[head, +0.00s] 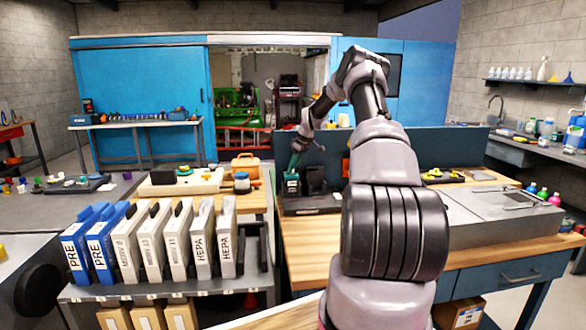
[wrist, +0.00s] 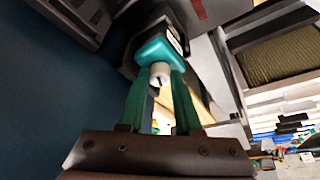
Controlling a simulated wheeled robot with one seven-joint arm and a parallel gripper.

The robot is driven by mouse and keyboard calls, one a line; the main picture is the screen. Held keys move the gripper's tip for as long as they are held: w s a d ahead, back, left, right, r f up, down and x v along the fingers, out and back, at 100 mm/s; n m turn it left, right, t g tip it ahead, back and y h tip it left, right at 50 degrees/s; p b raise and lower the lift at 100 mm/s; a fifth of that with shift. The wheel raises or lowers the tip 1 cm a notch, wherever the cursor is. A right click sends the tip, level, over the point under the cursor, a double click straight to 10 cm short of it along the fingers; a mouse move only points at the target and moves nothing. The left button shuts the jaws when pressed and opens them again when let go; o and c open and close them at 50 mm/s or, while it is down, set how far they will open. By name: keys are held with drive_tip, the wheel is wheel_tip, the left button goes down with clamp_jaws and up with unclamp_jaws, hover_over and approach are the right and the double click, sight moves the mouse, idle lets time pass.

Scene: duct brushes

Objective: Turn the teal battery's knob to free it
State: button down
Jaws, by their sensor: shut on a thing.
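The teal battery (wrist: 153,49) shows a teal end with a pale, round knob (wrist: 160,73) on it in the wrist view. In the head view the battery (head: 291,183) stands in a dark dock (head: 308,205) on the wooden bench. My gripper (wrist: 159,80) has its two green fingers on either side of the knob and is shut on it. In the head view my gripper (head: 294,164) is small and comes down from above onto the battery. The exact contact of the fingertips and the knob's angle are hard to make out.
A dark blue panel (head: 440,147) stands behind the bench. Upright PRE and HEPA filters (head: 201,238) fill a rack at the front left. A grey metal box (head: 495,222) is on the right. Bare wooden bench top (head: 312,240) lies in front of the dock.

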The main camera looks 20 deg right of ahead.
idle(0.3)
drive_tip(key=c, duration=0.6)
unclamp_jaws()
